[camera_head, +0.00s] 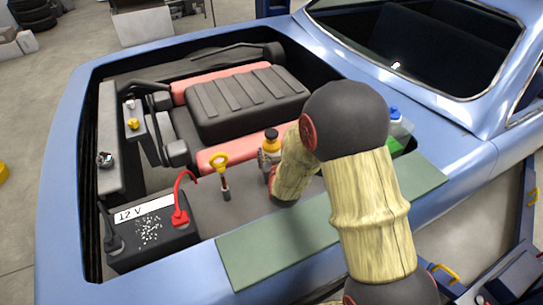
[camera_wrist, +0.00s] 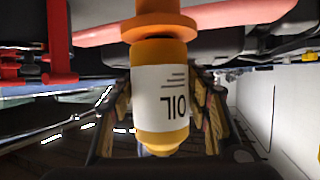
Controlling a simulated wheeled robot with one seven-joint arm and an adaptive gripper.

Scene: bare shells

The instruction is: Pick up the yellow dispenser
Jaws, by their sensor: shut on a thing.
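The yellow dispenser (camera_head: 271,145) is a yellow-orange bottle with a dark top, upright in the engine bay in the head view. In the wrist view the dispenser (camera_wrist: 161,75) fills the middle, with a white label reading OIL upside down. My gripper (camera_head: 268,166) is shut on the dispenser, and its fingers (camera_wrist: 162,112) lie on both sides of the body in the wrist view. My arm hides part of the gripper and the lower dispenser in the head view. I cannot tell whether the dispenser touches the surface under it.
A yellow-handled dipstick (camera_head: 220,166) stands left of the dispenser. A 12 V battery (camera_head: 150,232) with a red clamp (camera_head: 180,215) is at the front left. The dark engine cover (camera_head: 245,100) lies behind. A green mat (camera_head: 255,260) covers the near fender, and a green-filled bottle (camera_head: 399,130) stands right.

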